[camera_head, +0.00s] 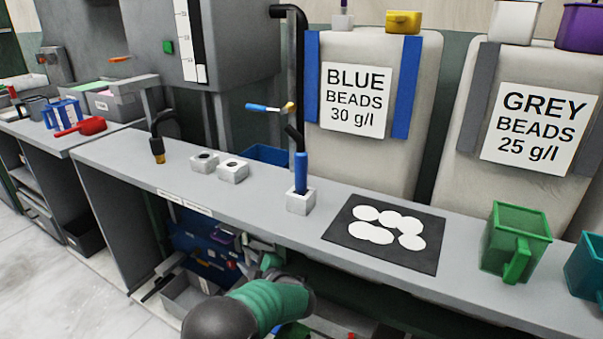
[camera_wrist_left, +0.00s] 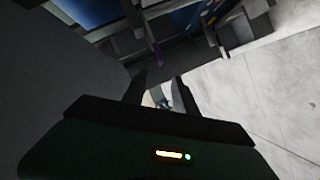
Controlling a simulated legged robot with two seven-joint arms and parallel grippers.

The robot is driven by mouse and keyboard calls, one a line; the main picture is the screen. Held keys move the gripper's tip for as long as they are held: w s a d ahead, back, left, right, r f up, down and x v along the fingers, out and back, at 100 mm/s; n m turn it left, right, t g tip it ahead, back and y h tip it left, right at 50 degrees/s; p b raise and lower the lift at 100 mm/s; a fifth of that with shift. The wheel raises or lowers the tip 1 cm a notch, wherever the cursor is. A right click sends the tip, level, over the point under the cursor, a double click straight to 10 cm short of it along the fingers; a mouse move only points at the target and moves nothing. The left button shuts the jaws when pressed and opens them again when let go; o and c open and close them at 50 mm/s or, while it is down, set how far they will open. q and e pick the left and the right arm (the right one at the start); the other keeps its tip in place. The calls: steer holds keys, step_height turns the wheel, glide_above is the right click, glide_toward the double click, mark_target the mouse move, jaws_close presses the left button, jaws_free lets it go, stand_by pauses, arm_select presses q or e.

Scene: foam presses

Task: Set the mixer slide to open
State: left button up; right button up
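A grey mixer-like machine (camera_head: 235,45) hangs at the upper left of the head view, with a white scale strip on its front. I cannot tell for sure which part is its slide. A lever with a blue grip (camera_head: 262,108) sticks out left of the black pipe. My left arm (camera_head: 270,305), with a green sleeve, is low in front of the bench in the head view, away from the machine. In the left wrist view my left gripper (camera_wrist_left: 160,92) has its dark fingers apart, with nothing clearly held. My right gripper is in neither view.
The grey bench (camera_head: 130,155) holds small white blocks (camera_head: 232,172), a blue-handled tool (camera_head: 301,172) in a socket, a black mat (camera_head: 345,244) with white discs and a green jug (camera_head: 515,240). Blue (camera_head: 375,155) and grey (camera_head: 455,190) bead containers stand behind. Shelves fill the space under the bench.

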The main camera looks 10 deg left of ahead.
arm_select(q)
steer(key=s+d+m+h, duration=0.75)
steer(key=m+h, duration=0.25)
steer(key=m, duration=0.3)
steer(key=s+a+f+m+g+h, duration=0.1)
steer(key=s+f+m+g, duration=0.25)
steer(key=s, duration=0.85)
steer(key=s+a+f+m+g, duration=0.2)
steer(key=s+f+m+g, duration=0.15)
steer(key=s, duration=0.95)
step_height(320, 180, up, 32)
steer(key=s+g+p, duration=0.1)
steer(key=s+p, duration=0.1)
steer(key=p, duration=2.9)
steer(key=shift+f+m, duration=0.2)
steer(key=shift+m, duration=0.1)
